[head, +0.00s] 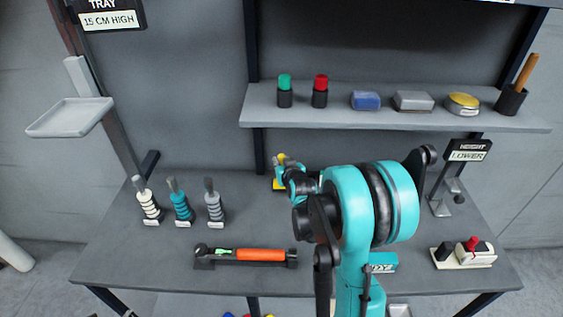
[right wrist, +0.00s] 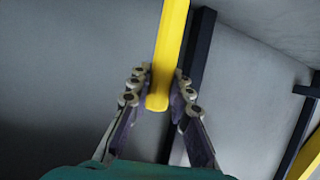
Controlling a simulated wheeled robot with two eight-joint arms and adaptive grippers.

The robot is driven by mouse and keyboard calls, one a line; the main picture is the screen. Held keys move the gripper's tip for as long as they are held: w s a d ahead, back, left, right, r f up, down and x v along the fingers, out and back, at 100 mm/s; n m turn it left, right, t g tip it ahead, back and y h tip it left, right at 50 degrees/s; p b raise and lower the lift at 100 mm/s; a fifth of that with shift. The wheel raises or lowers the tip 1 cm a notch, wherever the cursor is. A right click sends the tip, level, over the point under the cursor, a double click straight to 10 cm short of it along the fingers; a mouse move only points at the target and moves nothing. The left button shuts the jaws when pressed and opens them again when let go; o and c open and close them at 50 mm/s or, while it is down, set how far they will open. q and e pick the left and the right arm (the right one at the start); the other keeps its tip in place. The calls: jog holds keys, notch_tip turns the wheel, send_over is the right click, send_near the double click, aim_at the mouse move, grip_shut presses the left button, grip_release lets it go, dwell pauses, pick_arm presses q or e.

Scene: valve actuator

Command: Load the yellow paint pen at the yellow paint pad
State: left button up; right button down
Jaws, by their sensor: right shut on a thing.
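My right gripper (head: 288,166) is at the back middle of the workbench, small and partly covered by my own teal arm. In the right wrist view its fingers (right wrist: 158,95) are closed on both sides of a yellow bar-shaped body, the yellow paint pen (right wrist: 171,45). A yellow tip of the pen (head: 281,157) shows just above the gripper in the head view. Whether pen and pad touch cannot be told. My left gripper is not in view.
A shelf (head: 395,121) above the bench holds green-topped and red-topped pens, blocks, a yellow-topped tin and a black cup. Several ringed handles (head: 181,207) stand at left. An orange tool (head: 258,254) lies at front. A red-button box (head: 476,251) stands right.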

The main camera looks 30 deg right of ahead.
jog(key=shift+f+b, duration=0.45)
dwell(1.4)
jog(key=shift+r+p, duration=2.65)
jog(key=shift+r, duration=0.95)
